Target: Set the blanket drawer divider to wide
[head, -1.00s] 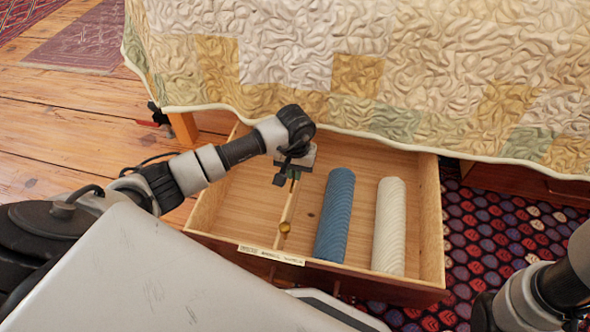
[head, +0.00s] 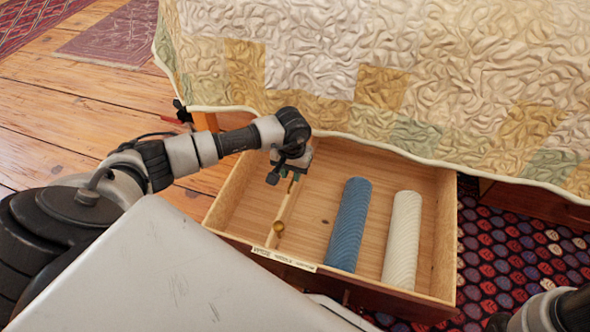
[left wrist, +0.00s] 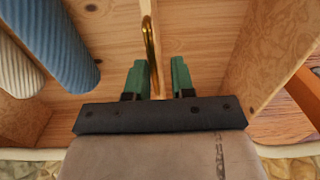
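The blanket drawer (head: 445,235) is pulled out under the bed. The divider's front end is by the left part of the pale label strip (head: 283,259) on the drawer front; I cannot read the words. My left gripper (head: 286,172) is at the divider's far part. In the left wrist view, its green fingers (left wrist: 159,78) are apart, on either side of a curved brass piece (left wrist: 152,50). My right gripper is out of view.
A blue rolled blanket (head: 349,225) and a white one (head: 402,240) lie right of the divider. The quilted bed (head: 380,60) overhangs the drawer's back. A patterned rug (head: 510,250) lies to the right.

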